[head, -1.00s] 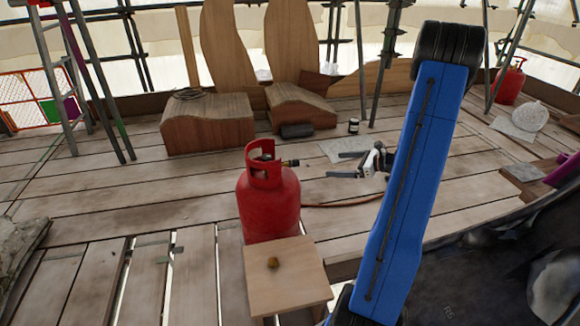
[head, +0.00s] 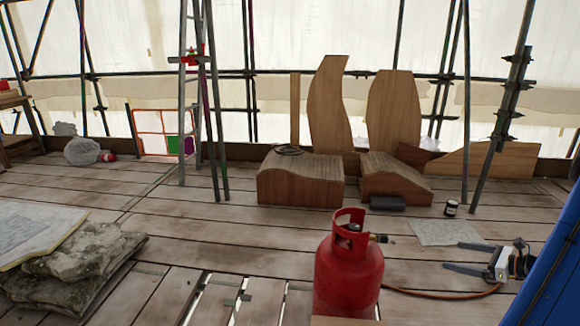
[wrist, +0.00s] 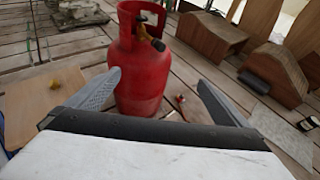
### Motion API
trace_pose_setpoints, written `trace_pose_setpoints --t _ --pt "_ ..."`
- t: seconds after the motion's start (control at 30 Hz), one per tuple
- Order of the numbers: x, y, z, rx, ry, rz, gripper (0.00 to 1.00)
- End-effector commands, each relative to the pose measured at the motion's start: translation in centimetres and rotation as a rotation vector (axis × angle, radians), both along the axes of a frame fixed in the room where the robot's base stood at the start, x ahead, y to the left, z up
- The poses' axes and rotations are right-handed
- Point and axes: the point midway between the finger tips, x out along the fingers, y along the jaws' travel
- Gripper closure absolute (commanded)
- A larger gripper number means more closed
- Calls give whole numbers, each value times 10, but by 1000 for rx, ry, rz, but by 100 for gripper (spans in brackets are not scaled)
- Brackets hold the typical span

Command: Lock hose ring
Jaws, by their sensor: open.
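A red gas cylinder (head: 348,275) stands upright on the planks in the head view, lower centre. Its dark valve outlet with a brass end (head: 380,238) points right from under the collar. An orange-red hose (head: 440,293) lies on the planks to its right and runs behind my gripper (head: 452,256). The gripper's two grey fingers are apart and empty, pointing left toward the cylinder. In the wrist view the cylinder (wrist: 138,85) stands beyond the open fingers (wrist: 159,78), with its valve outlet (wrist: 156,43) near the top. A small red piece with a brassy tip (wrist: 181,99) lies on the floor; no locking ring is distinguishable.
Curved wooden blocks (head: 300,180) and tall panels stand behind. A small dark jar (head: 451,208) and a grey sheet (head: 447,232) lie at right. A ladder (head: 196,100) stands at back left, and stone slabs (head: 75,275) lie front left. Planks between are clear.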

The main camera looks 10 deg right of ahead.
Motion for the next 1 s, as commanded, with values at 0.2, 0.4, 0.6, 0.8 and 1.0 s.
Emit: trace_pose_setpoints --t 0.2,0.4,0.6,0.8,1.0 --pt "9 61 30 -128 1 169 0" --pt "6 139 61 -305 -7 400 0" --pt "-11 207 85 -487 -30 623 0" --pt "-37 265 105 -671 -67 838 0" --pt "-69 311 120 -862 -119 1045 0"
